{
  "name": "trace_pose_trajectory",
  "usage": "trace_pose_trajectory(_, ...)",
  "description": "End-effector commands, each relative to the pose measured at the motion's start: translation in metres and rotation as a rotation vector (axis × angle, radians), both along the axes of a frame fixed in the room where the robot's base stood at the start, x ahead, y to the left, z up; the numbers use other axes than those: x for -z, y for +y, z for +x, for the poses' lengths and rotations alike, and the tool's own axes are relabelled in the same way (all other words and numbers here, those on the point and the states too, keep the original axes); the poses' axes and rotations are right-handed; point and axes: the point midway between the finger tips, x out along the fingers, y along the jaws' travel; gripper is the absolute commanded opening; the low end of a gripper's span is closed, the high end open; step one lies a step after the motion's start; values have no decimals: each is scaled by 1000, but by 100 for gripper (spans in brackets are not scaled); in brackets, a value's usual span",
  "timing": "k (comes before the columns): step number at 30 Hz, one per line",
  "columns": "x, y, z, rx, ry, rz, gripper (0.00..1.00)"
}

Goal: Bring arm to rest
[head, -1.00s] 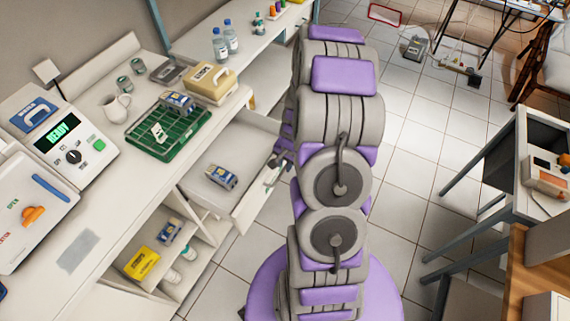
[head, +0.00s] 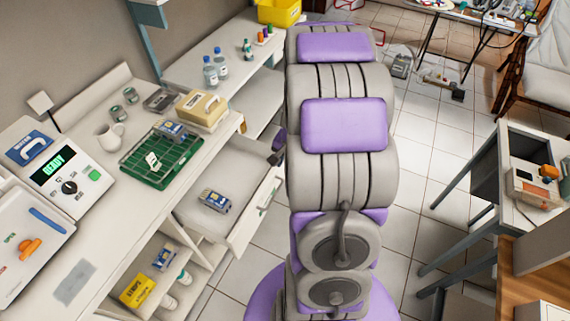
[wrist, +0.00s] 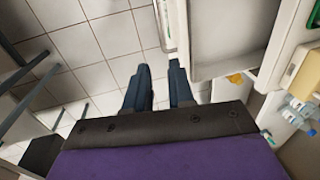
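My purple and grey arm (head: 342,125) stands folded upright in the middle of the head view. It hides part of the floor and of the counter's right end. In the wrist view my gripper (wrist: 160,70) has two dark fingers set apart, with only floor tiles seen between them. It is open and empty. In the head view the fingers cannot be made out; a small dark part shows at the arm's left edge. An open drawer (head: 243,222) holds a blue and grey packet (head: 215,201).
On the counter stand a green wire tray (head: 147,178), a beige box (head: 202,108), a white jug (head: 110,136) and a device reading READY (head: 62,172). A yellow bin (head: 279,12) is at the back. A side table (head: 535,190) stands right. Tiled floor between is clear.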

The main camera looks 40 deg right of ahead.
Motion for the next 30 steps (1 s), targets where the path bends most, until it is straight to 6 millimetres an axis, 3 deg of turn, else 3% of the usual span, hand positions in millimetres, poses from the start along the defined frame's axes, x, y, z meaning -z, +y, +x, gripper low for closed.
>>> trace_pose_trajectory(14,0,1,0,-1,0,1,23)
trace_pose_trajectory(17,-6,9,1,-29,-1,1,23)
trace_pose_trajectory(20,-21,34,3,-107,5,6,23)
trace_pose_trajectory(23,-44,71,0,-233,13,8,23)
trace_pose_trajectory(30,-95,164,-38,-576,69,14,23)
